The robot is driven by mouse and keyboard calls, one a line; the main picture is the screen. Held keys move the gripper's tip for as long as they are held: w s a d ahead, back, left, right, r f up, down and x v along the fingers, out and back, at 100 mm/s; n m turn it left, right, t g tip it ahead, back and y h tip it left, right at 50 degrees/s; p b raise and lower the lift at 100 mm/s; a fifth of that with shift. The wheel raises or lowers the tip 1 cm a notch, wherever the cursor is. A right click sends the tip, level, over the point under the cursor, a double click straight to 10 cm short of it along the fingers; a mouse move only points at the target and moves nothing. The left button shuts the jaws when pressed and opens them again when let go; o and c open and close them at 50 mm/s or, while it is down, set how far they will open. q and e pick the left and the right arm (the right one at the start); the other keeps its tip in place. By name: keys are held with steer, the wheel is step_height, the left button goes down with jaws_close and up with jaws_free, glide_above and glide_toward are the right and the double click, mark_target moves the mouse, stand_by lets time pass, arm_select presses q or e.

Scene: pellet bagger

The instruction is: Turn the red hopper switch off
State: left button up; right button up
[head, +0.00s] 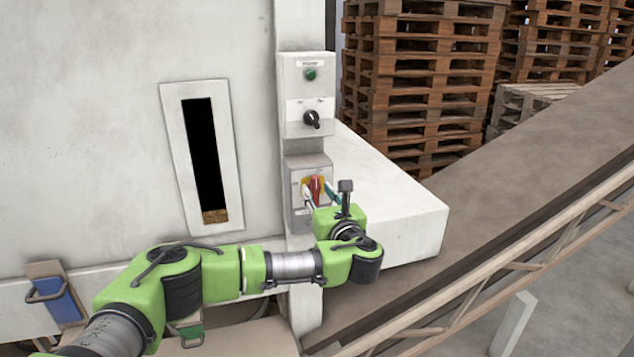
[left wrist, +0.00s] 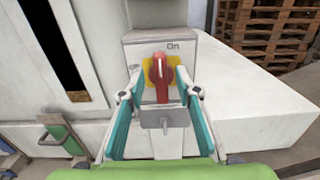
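The red hopper switch (head: 315,188) sits on a yellow plate on a grey-white box at the machine's corner. In the left wrist view the red handle (left wrist: 161,80) stands about upright, with "On" printed at its upper right and a partly hidden label at its left. My left gripper (head: 321,194) is in front of the box. Its teal fingers (left wrist: 159,82) are open, one on each side of the red handle, with a visible gap on both sides. My right gripper is not in view.
Above is a panel with a green button (head: 310,74) and a black knob (head: 311,119). A grey latch-like piece (left wrist: 164,119) is below the switch. A white housing (head: 400,212) and a conveyor (head: 500,170) lie to the right. Pallets (head: 420,80) stand behind.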

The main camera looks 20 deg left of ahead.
arm_select(q)
steer(key=shift+x, duration=0.9)
jaws_close()
